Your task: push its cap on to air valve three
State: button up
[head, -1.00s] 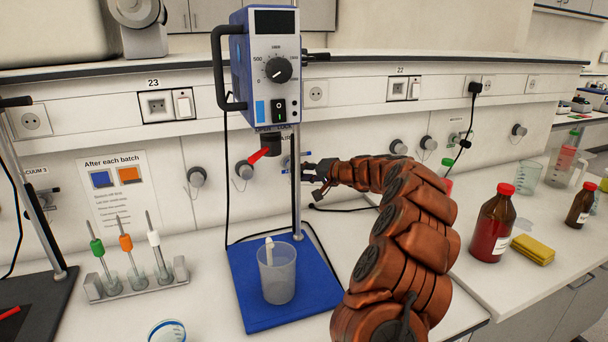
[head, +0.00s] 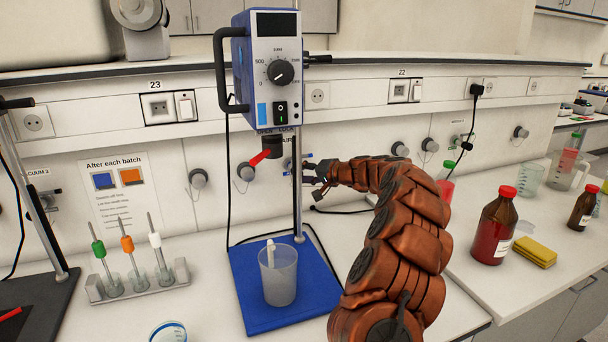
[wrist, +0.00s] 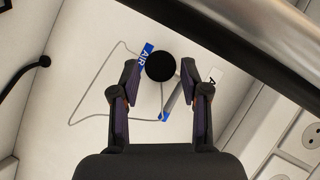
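My gripper (head: 309,172) is at the back wall, just right of the stirrer's metal rod in the head view. In the wrist view my gripper (wrist: 160,70) is open, with one finger on each side of a round black cap (wrist: 160,66) seen end-on. A small gap shows between each finger and the cap. The valve body is hidden behind the cap, so I cannot tell how far on the cap sits. The valve's number is not readable.
The metal rod (head: 297,190) stands close left of my gripper. A beaker (head: 278,275) stands on the blue stirrer base (head: 300,311). A red-capped brown bottle (head: 494,228) stands right.

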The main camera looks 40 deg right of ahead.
jog(key=shift+o, duration=1)
jog(key=v, duration=1.2)
